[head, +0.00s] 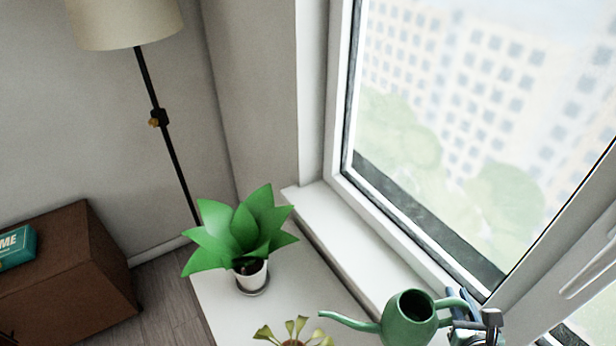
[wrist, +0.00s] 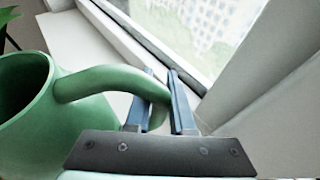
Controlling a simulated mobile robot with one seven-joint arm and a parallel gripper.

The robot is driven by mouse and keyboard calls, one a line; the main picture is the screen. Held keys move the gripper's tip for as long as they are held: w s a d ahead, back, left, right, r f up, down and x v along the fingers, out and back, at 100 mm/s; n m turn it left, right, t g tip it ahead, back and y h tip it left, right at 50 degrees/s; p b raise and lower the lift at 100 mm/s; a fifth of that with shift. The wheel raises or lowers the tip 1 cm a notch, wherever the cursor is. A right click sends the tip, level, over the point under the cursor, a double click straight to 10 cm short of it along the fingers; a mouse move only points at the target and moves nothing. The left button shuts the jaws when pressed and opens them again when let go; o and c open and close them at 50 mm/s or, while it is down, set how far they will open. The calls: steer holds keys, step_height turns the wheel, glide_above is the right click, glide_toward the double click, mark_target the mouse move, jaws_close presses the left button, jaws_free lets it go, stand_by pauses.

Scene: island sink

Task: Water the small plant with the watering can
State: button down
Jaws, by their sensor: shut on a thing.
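The green watering can (head: 408,322) is at the lower right of the head view, roughly upright, its spout pointing left toward the small plant. My gripper (head: 468,318) is shut on its handle at the right side. In the wrist view the blue fingers of my gripper (wrist: 165,102) close around the handle, and the can's body (wrist: 30,110) fills the left. The small plant (head: 292,332), with pale yellow-green leaves, is at the bottom edge of the head view, left of the can. The spout tip is just right of its leaves; its pot is mostly cut off.
A larger leafy plant (head: 242,232) in a white pot (head: 252,279) stands on the white surface (head: 218,300). The window (head: 430,180) and its sill (head: 350,240) border the right. A floor lamp (head: 158,118) and brown cabinet (head: 70,265) are at left.

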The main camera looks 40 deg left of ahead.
steer(key=shift+s+a+r+n+t+h, duration=0.2)
steer(key=shift+s+a+r+n+t, duration=0.1)
steer(key=shift+s+a+r+n, duration=0.25)
steer(key=shift+s+a+r+n+t+h, duration=0.2)
steer(key=shift+s+a+r+n+t, duration=0.15)
steer(key=shift+a+r, duration=0.3)
steer(key=shift+s+a+r+n+t+h, duration=0.2)
steer(key=shift+s+a+r+n+t, duration=0.1)
steer(key=shift+a+r+n, duration=0.3)
steer(key=shift+s+r, duration=0.1)
steer(key=shift+w+d+f+m+g+y+b, duration=0.1)
steer(key=shift+w+d+f+m+g+y, duration=0.2)
steer(key=shift+w+d+f+m, duration=0.35)
steer(key=shift+w+d+f+m+g+y+b, duration=0.15)
steer(key=shift+w+d+f+m+g, duration=0.3)
steer(key=shift+d+f, duration=0.35)
steer(key=shift+w+d+f+m+g+y+b, duration=0.1)
steer(key=shift+w+d+f+m+g+y, duration=0.25)
steer(key=shift+d+f+m, duration=0.35)
steer(key=shift+a+f, duration=0.1)
steer(key=shift+a, duration=0.1)
